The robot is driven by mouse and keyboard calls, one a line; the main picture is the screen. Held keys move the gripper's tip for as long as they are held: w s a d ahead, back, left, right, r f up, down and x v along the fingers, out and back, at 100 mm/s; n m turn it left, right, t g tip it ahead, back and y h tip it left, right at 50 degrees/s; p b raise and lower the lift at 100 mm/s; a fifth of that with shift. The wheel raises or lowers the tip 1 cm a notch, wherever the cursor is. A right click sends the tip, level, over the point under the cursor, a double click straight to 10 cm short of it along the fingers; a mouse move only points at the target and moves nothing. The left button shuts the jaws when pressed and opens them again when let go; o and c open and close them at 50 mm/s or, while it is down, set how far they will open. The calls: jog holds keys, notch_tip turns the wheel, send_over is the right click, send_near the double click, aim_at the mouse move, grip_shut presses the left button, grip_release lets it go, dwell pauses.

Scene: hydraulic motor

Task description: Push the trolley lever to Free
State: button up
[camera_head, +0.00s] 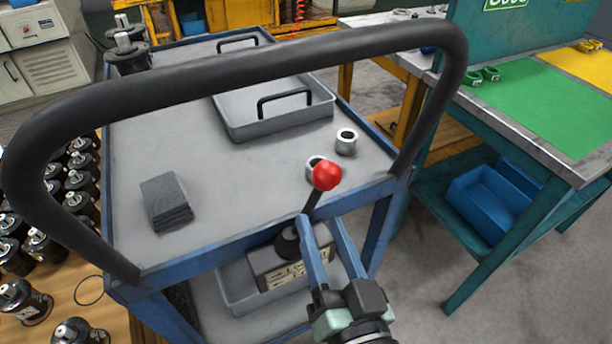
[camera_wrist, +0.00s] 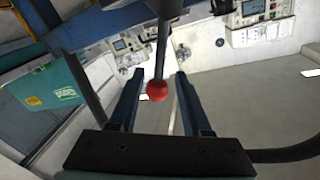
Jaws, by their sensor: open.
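The trolley (camera_head: 235,170) has a grey top, a blue frame and a thick black push handle (camera_head: 235,55). The lever (camera_head: 312,203) is a dark rod with a red ball knob (camera_head: 326,176), rising from a dark box (camera_head: 285,262) at the trolley's near side. It leans to the right in the head view. My gripper (camera_head: 318,218) is open, with its two blue fingers pointing up near the lever. In the wrist view the red knob (camera_wrist: 157,90) and its rod show between the spread fingers (camera_wrist: 159,75). I cannot tell whether a finger touches the rod. The box's label is too small to read.
On the trolley top are a grey tray (camera_head: 255,125), a dark stack of pads (camera_head: 167,200) and two metal rings, one (camera_head: 346,141) clear of the knob. A teal workbench (camera_head: 550,100) stands at right. Black motors (camera_head: 25,300) crowd the lower left. Grey floor is open at lower right.

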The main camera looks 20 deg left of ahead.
aim_at(311, 197)
jog(key=x, duration=0.9)
jog(key=shift+d, duration=0.1)
grip_shut()
dwell(1.1)
